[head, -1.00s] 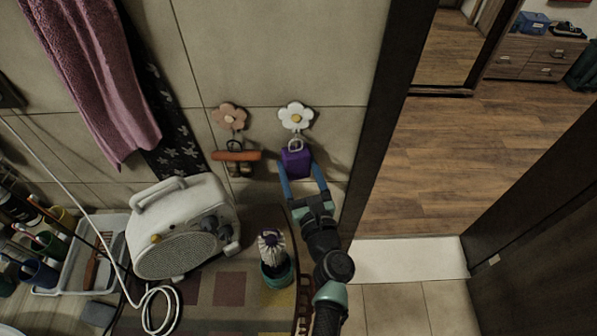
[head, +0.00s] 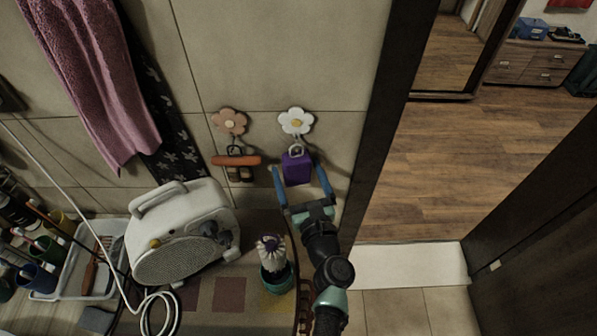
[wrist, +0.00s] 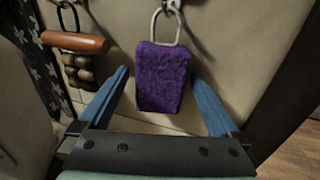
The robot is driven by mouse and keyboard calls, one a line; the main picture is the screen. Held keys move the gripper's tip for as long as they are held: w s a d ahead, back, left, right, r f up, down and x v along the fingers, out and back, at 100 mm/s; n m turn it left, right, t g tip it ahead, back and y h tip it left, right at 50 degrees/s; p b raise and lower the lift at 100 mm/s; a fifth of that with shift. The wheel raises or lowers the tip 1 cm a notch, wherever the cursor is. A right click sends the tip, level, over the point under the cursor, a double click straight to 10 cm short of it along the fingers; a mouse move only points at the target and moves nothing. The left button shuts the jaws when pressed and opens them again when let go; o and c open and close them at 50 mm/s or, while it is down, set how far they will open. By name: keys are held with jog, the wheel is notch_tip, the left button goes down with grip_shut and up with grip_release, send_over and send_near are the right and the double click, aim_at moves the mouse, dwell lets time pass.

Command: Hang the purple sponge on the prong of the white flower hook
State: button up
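The purple sponge (head: 297,168) hangs by its loop under the white flower hook (head: 296,121) on the tiled wall. In the wrist view the sponge (wrist: 163,76) hangs upright, and its pale loop (wrist: 166,24) reaches up to the metal prong (wrist: 172,4) at the top edge. The exact seat of the loop on the prong is cut off there. My gripper (head: 302,174) is open, with its blue fingers spread on either side of the sponge. In the wrist view gaps show between the sponge and both fingers.
An orange-handled item (head: 237,161) hangs from the pink flower hook (head: 229,121) to the left. Below stand a white heater (head: 183,233) and a brush in a green holder (head: 275,276). A dark door frame (head: 383,120) is close on the right.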

jog(key=shift+d, duration=0.1)
jog(key=shift+s+d+f, duration=0.1)
jog(key=shift+s+d, duration=0.05)
jog(key=shift+s, duration=0.45)
jog(key=b+v, duration=0.2)
jog(key=v, duration=0.9)
jog(key=shift+s, duration=0.4)
jog(key=shift+d, duration=0.1)
